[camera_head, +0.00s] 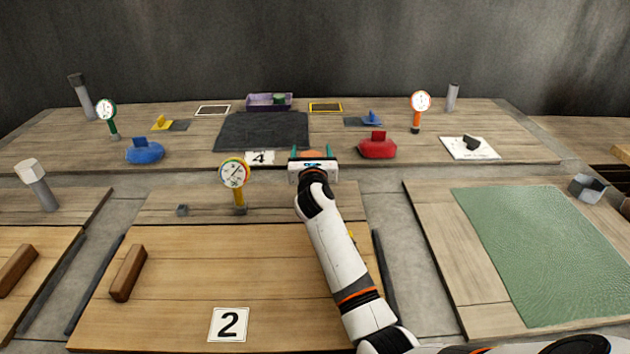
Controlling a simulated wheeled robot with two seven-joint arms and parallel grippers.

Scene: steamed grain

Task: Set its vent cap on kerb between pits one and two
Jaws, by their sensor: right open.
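My right gripper (312,155) is open, reaching away from me past the far edge of the front lid. A rounded orange-brown thing (312,154) shows between its teal fingertips; the gripper partly hides it, and I cannot tell whether they touch. I cannot tell for sure which thing is the vent cap. The wooden pit lid with the "2" card (229,324) lies in front. Grey kerb strips run along its left side (106,240) and right side (376,215). No "1" card shows. My left gripper is not in view.
A yellow-rimmed gauge (234,175) and a small grey block (182,210) stand left of my right arm. A red handled thing (377,147) is close right of the gripper. A green cloth (550,250) lies at right. A pale-topped post (36,183) stands at left.

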